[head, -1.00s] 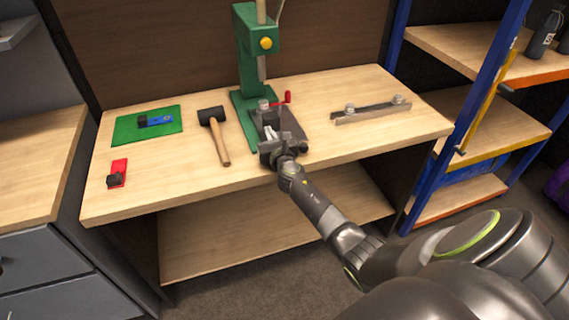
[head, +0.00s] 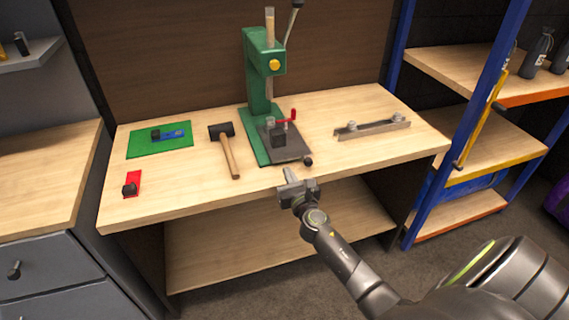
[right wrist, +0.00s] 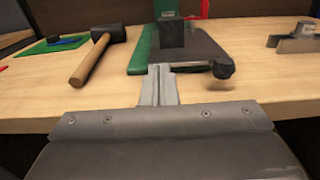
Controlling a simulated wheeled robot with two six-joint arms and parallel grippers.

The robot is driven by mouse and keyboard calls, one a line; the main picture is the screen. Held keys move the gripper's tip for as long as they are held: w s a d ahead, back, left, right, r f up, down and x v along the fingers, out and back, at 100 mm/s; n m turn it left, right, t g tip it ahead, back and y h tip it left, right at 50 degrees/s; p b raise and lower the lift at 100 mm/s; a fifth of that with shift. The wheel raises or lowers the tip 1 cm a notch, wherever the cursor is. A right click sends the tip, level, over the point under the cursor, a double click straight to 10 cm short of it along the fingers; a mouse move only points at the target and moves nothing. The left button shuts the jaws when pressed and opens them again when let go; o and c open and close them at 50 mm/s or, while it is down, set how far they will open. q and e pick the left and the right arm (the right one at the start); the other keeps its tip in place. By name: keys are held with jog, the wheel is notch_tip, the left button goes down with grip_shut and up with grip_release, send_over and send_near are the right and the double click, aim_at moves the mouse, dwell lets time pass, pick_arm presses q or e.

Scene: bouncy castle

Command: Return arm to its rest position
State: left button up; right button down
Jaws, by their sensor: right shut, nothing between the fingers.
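My right gripper (head: 290,176) is shut and empty. In the head view it is in front of the workbench's front edge, apart from the green press (head: 262,90). In the right wrist view its closed fingers (right wrist: 160,86) point toward the dark plate of the press base (right wrist: 195,50). A dark block (head: 278,137) stands on that plate, with a red-handled clamp (head: 288,116) by it. My left gripper is not in view.
On the workbench (head: 200,190) are a mallet (head: 228,150), a green mat (head: 160,139) with a blue item, a small red item (head: 132,184) and a metal bar (head: 372,126). A blue-framed shelf (head: 440,150) stands right. The floor in front is clear.

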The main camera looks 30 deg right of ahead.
jog(key=shift+s+f, duration=0.1)
jog(key=shift+s, duration=0.4)
jog(key=s+d+f+m+g+h, duration=0.2)
jog(key=s+m+g, duration=0.2)
jog(key=s+m, duration=0.65)
jog(key=s+d+f+m+g+h, duration=0.15)
jog(key=s+m+g, duration=0.25)
jog(key=s+m, duration=0.65)
jog(key=s+a+f+m+g+y, duration=0.2)
jog(key=s+a+m+g+y, duration=0.55)
jog(key=s+m, duration=0.65)
notch_tip(320, 180, down, 24)
jog(key=s+n+h, duration=0.1)
jog(key=s, duration=0.1)
jog(key=s+a+f, duration=0.1)
jog(key=s+f, duration=1.3)
jog(key=f, duration=0.2)
jog(key=shift+s+a+f+g, duration=0.15)
jog(key=shift+s+a+g, duration=0.15)
jog(key=shift+g, duration=0.15)
